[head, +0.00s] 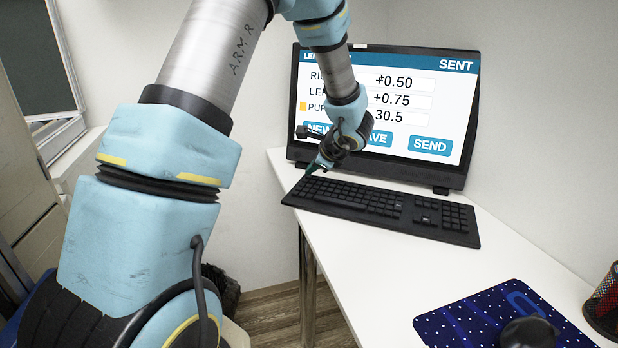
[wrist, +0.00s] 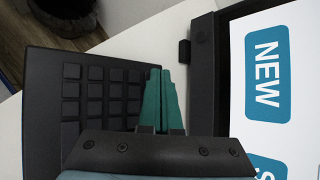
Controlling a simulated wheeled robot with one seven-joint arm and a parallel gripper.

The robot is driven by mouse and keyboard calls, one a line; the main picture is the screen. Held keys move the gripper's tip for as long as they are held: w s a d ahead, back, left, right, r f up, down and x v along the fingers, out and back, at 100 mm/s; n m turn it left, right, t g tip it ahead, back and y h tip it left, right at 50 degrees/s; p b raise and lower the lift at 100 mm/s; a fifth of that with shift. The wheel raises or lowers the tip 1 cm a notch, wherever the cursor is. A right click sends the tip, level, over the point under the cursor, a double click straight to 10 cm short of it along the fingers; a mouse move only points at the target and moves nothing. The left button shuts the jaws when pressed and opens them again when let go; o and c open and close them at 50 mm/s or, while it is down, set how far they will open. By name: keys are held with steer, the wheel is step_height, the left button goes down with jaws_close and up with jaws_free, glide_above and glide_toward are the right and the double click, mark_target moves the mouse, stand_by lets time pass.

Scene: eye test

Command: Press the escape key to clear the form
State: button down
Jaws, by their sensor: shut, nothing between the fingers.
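The black keyboard (head: 385,203) lies on the white desk in front of the monitor (head: 400,105). In the wrist view the keyboard (wrist: 45,100) fills the left side, its key marks unreadable. The escape key cannot be picked out by label. My gripper (head: 311,170) is at the keyboard's far left corner. Its green fingers (wrist: 158,70) are shut together and empty, at the keyboard's monitor-side edge beside the end keys. I cannot tell whether the tips touch a key. The screen shows a form reading +0.50, +0.75 and 30.5, with "SENT" at top right.
The monitor stands close behind my gripper, its NEW button (wrist: 267,80) large in the wrist view. A blue dotted mat (head: 450,325) with a dark mouse (head: 528,333) lies front right. A mesh cup (head: 604,305) stands at the right edge. The desk (head: 365,255) before the keyboard is clear.

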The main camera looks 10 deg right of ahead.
steer(key=shift+f, duration=0.25)
steer(key=shift+r, duration=0.15)
stand_by(0.5)
steer(key=shift+r, duration=0.75)
steer(key=shift+r+p, duration=1.9)
steer(key=shift+r, duration=0.65)
